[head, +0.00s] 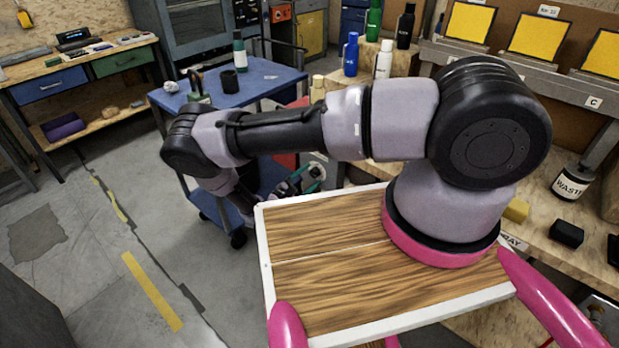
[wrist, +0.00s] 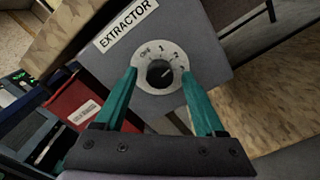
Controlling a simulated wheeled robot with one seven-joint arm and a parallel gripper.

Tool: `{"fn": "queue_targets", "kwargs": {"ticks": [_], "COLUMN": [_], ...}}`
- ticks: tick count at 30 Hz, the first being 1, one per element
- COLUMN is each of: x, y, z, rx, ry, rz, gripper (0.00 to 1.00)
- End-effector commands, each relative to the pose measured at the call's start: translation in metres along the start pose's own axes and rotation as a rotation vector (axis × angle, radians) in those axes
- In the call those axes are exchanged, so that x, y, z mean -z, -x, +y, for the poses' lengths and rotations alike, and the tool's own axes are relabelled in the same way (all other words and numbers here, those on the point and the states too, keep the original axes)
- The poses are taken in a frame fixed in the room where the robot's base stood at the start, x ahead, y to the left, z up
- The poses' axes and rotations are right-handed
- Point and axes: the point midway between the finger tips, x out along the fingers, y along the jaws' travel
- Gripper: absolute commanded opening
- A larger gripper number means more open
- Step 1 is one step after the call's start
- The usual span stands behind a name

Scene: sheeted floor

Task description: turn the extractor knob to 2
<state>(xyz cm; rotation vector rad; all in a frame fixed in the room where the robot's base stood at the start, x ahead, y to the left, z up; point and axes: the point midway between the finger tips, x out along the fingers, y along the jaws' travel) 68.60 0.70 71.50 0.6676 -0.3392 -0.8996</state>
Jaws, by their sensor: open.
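The extractor box (wrist: 205,50) is grey with a white label reading EXTRACTOR. On its face is a pale round dial (wrist: 147,56) marked OFF and with numbers, tilted in the wrist view. The black knob (wrist: 160,74) sits at the dial's centre; its exact setting is too small to read surely. My gripper (wrist: 158,73) is open, its two teal fingers on either side of the knob with visible gaps in this view. How deep the fingertips reach is unclear. In the head view my gripper (head: 305,180) is low beyond the wooden top, and the knob cannot be made out.
A red bin (wrist: 82,104) with a white label lies left of the box in the wrist view. In the head view a blue cart (head: 262,84) stands behind my arm, and bottles (head: 351,55) stand on wooden blocks. Open floor (head: 90,270) is at left.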

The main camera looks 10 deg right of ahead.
Motion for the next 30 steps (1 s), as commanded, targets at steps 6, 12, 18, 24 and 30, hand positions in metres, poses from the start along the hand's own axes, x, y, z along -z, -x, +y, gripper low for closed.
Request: {"fn": "queue_targets", "kwargs": {"ticks": [6, 12, 18, 24, 30], "x": [0.001, 0.001, 0.001, 0.001, 0.000], "y": [0.019, 0.060, 0.093, 0.108, 0.108], "z": [0.001, 0.001, 0.000, 0.000, 0.000], "rx": [-0.001, -0.002, -0.002, 0.000, 0.000], "ry": [0.000, -0.002, -0.001, 0.000, 0.000], "rz": [0.003, 0.004, 0.002, 0.001, 0.001], "gripper": [0.71, 0.71, 0.71, 0.71, 0.71]}}
